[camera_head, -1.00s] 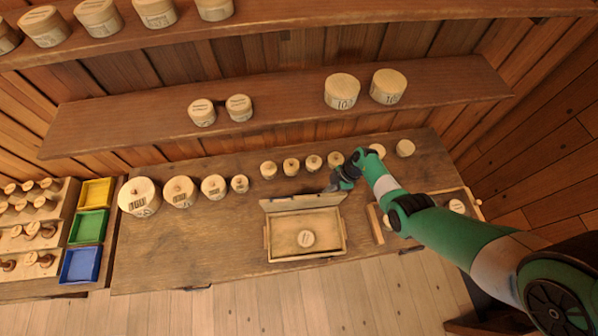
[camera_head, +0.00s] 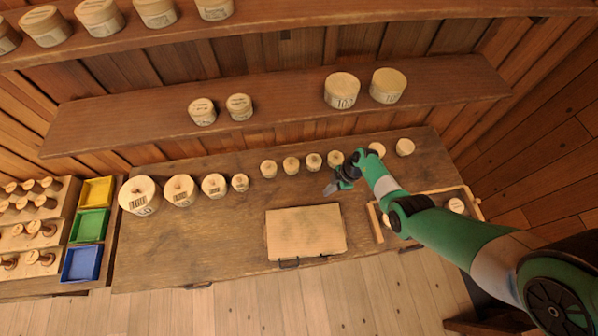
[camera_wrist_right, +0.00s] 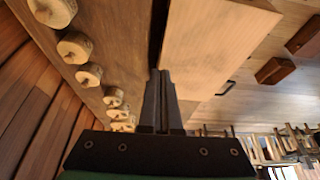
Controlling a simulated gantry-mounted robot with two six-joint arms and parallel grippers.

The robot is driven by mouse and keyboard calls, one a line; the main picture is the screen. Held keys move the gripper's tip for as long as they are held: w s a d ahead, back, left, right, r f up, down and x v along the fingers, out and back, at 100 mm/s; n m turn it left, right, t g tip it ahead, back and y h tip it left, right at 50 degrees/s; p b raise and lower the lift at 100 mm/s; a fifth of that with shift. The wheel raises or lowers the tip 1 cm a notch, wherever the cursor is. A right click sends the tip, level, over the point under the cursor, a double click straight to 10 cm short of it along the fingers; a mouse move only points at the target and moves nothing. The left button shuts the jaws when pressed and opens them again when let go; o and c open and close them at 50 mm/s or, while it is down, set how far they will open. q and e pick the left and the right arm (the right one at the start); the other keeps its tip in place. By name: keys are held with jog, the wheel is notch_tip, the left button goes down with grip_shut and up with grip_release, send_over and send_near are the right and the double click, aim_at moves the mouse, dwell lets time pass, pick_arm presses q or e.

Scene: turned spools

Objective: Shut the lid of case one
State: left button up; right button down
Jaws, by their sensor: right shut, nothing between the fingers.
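The case (camera_head: 305,233) sits on the bench in the middle of the head view, with its pale lid lying flat over it. Its inside and the spool in it are hidden. In the right wrist view the pale lid (camera_wrist_right: 215,45) shows at the upper right, with a dark handle beyond its edge. My right gripper (camera_head: 331,189) is shut and empty, just behind the lid's back right corner and apart from it in the head view. Its shut fingers (camera_wrist_right: 159,85) also show in the right wrist view. My left gripper is not in view.
A row of small spools (camera_head: 313,161) stands behind the case, near my right gripper. An open case (camera_head: 464,194) with a spool in it lies partly under my right arm. Larger spools (camera_head: 140,196) stand to the left. Coloured trays (camera_head: 90,224) lie further left.

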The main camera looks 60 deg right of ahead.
notch_tip(320, 180, up, 8)
dwell(0.7)
dwell(0.4)
